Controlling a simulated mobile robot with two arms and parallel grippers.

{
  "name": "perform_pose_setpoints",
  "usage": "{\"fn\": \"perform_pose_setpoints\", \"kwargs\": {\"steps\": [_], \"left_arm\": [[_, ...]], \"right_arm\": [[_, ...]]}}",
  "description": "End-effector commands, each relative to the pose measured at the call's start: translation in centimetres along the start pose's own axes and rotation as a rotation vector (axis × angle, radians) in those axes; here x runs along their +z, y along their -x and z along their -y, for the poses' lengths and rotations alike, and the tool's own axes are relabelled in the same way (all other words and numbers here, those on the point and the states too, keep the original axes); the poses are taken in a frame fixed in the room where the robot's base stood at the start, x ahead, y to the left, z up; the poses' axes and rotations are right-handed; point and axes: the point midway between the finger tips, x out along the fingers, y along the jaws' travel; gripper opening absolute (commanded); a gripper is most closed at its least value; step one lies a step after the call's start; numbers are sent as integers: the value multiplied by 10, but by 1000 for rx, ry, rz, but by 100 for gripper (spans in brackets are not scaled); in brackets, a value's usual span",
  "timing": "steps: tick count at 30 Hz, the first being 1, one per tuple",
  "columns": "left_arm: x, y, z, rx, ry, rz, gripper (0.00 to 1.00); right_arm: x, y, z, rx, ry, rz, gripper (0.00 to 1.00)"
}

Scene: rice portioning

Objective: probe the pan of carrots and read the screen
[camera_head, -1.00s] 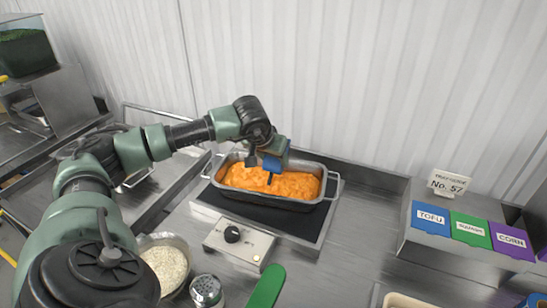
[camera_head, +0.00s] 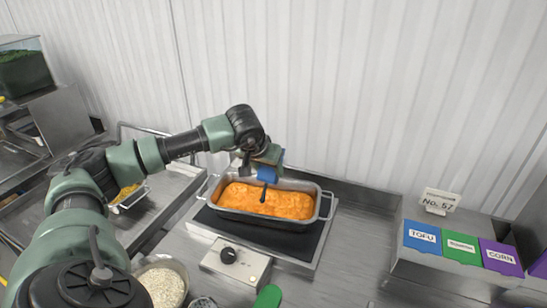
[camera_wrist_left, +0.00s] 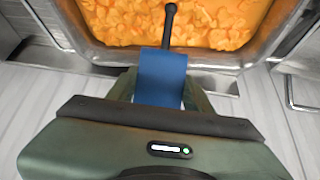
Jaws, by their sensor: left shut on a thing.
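A metal pan of orange carrots (camera_head: 240,200) sits on a dark hot plate (camera_head: 300,241) in the head view. The carrots also fill the top of the left wrist view (camera_wrist_left: 215,22). My left gripper (camera_head: 264,172) is shut on a blue probe thermometer (camera_wrist_left: 160,75) above the pan. The probe's dark stem (camera_head: 264,192) points down to the carrots; I cannot tell how deep its tip is. The probe's screen does not show readably in either view. My right gripper is not in view.
A bowl of white grains (camera_head: 162,286) is at the lower left. Tofu (camera_head: 422,238) and corn (camera_head: 500,257) bins stand at the right, by a No. 57 sign (camera_head: 439,201).

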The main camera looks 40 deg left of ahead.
Motion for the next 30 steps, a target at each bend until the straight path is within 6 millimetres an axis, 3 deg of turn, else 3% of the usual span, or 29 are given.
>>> {"fn": "perform_pose_setpoints", "kwargs": {"steps": [21, 30], "left_arm": [[-41, 65, 0, 1, 0, -2, 10], [-43, 69, 0, 0, 0, -1, 10]], "right_arm": [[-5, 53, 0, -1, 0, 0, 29], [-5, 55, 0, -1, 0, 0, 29]]}}
